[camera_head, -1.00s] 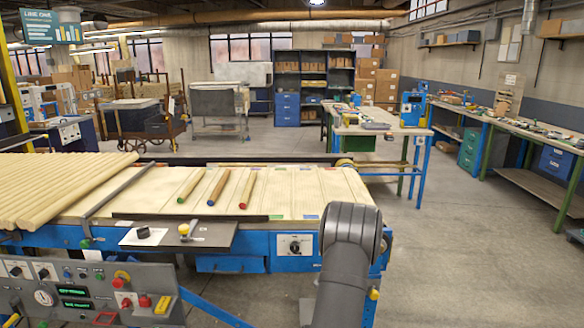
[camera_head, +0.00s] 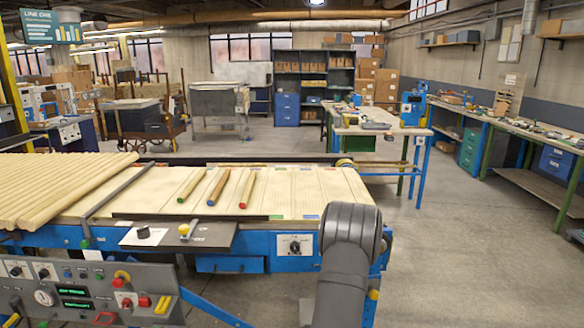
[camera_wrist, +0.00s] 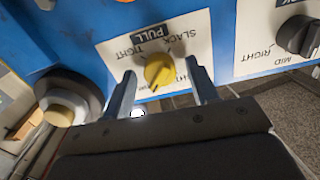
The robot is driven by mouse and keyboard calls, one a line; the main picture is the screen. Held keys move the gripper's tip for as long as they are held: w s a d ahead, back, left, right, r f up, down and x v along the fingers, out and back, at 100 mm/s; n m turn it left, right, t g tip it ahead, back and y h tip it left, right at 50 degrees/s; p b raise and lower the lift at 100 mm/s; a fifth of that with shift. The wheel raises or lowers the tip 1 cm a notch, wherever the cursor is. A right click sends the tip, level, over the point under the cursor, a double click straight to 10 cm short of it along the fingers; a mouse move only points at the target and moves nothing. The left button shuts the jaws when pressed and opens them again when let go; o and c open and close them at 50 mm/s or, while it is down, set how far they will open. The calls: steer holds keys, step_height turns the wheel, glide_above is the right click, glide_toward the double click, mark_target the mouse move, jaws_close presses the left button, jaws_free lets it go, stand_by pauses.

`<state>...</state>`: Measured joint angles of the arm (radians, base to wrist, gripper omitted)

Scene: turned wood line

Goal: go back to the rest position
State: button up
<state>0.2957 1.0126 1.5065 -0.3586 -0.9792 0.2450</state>
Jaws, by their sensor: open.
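My gripper (camera_wrist: 160,78) shows in the wrist view with its two fingers apart. A yellow knob (camera_wrist: 159,71) appears between the fingers, on a white plate (camera_wrist: 122,52) marked TIGHT, SLACK and PULL, upside down. Whether a finger touches the knob I cannot tell. In the head view my arm reaches down at the lower right, and its gripper is out of sight there.
A black knob (camera_wrist: 297,35) is at the right of the wrist view; a pale-capped round part (camera_wrist: 67,104) is at the left. On the conveyor (camera_head: 320,185) lie three rods with green (camera_head: 191,185), blue (camera_head: 218,187) and red (camera_head: 247,188) ends. Floor at right (camera_head: 470,260) is clear.

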steer(key=shift+n, duration=0.4)
stand_by(1.3)
